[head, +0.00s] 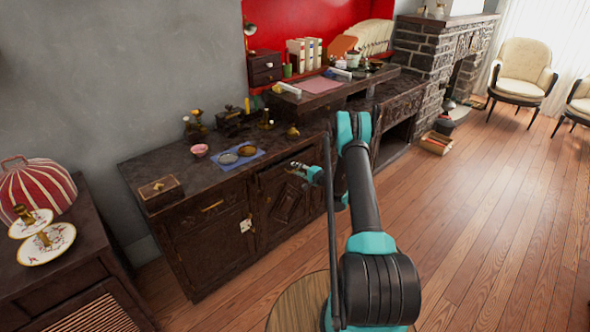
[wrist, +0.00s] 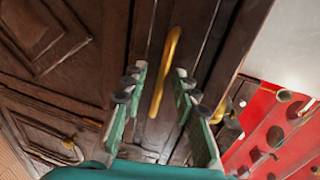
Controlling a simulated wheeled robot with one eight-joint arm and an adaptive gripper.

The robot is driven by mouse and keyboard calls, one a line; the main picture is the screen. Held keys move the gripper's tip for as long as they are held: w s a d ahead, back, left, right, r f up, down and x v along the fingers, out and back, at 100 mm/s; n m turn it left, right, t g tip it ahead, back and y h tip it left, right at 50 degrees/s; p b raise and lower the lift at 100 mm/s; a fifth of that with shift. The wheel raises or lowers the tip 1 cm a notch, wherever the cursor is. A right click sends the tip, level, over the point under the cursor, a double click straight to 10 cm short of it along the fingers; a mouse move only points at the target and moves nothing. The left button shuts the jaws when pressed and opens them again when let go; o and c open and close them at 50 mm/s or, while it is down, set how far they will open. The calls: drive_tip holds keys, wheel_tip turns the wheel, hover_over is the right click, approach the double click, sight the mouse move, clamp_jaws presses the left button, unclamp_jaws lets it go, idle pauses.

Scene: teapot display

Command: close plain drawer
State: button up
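A plain dark wood drawer front (wrist: 203,50) with a gold bar handle (wrist: 168,70) fills the middle of the wrist view. My gripper (wrist: 160,78) is open, with one finger on each side of the handle. I cannot tell whether the fingers touch the drawer front. In the head view my gripper (head: 298,167) is at the front of the dark cabinet (head: 150,152), above a carved door (head: 290,203), and my arm hides part of the front there. How far the drawer stands out is not clear.
Another gold-handled drawer (head: 213,206) is at the cabinet's left. The top holds a wooden box (head: 160,190), a pink bowl (head: 199,150) and a blue cloth (head: 237,157). A side cabinet (head: 75,262) stands at left. Open wood floor (head: 480,220) lies right.

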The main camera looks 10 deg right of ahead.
drive_tip(key=shift+c, duration=0.4)
clamp_jaws()
drive_tip(key=shift+r+x, duration=0.25)
drive_tip(key=shift+x, duration=0.85)
drive_tip(key=shift+r+x, duration=0.2)
drive_tip(key=shift+x, duration=0.9)
drive_tip(key=shift+w, duration=0.1)
drive_tip(key=shift+o, duration=0.4)
unclamp_jaws()
drive_tip(key=shift+a, duration=0.1)
